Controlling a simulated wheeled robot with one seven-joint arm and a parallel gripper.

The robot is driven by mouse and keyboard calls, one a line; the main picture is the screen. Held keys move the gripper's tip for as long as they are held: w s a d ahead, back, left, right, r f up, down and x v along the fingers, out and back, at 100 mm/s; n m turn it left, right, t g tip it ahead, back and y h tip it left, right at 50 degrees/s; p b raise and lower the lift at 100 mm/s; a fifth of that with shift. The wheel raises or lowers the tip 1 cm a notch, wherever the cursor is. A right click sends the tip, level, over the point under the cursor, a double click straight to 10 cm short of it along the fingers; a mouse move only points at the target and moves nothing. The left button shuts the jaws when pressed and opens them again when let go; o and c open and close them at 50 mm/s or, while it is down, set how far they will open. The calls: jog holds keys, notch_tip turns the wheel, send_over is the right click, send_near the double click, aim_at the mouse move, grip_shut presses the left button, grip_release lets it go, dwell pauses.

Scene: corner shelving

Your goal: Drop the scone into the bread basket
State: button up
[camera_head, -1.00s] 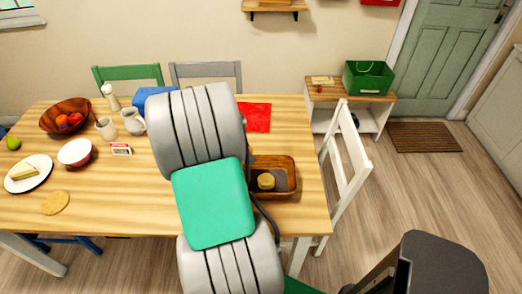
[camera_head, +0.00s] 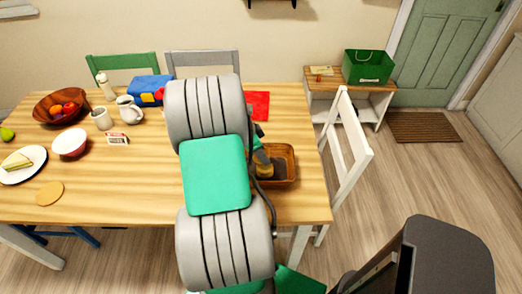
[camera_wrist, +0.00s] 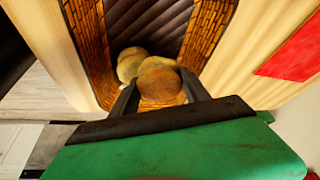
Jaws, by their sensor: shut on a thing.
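The bread basket (camera_head: 292,168) is a brown rectangular basket near the right end of the table, and its woven wall (camera_wrist: 88,40) fills the upper part of the wrist view. My gripper (camera_wrist: 160,90) is shut on a round golden-brown scone (camera_wrist: 159,80), held between the two fingertips over the basket's near end. More pale round bread (camera_wrist: 131,62) shows just behind the scone in the basket. I cannot tell whether the held scone touches it. In the head view my arm hides the basket's left part and most of my gripper (camera_head: 262,166); the scone is not clear there.
A red napkin (camera_head: 257,105) lies behind the basket. A white chair (camera_head: 346,150) stands at the table's right end. Mugs, a red bowl (camera_head: 70,143), a sandwich plate (camera_head: 36,170) and a fruit bowl (camera_head: 43,108) are at the left. The basket's dark far floor (camera_wrist: 150,20) is bare.

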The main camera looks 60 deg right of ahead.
jog(key=o, duration=1.5)
jog(key=shift+c, duration=0.2)
jog(key=v, duration=0.8)
jog(key=shift+b, duration=0.35)
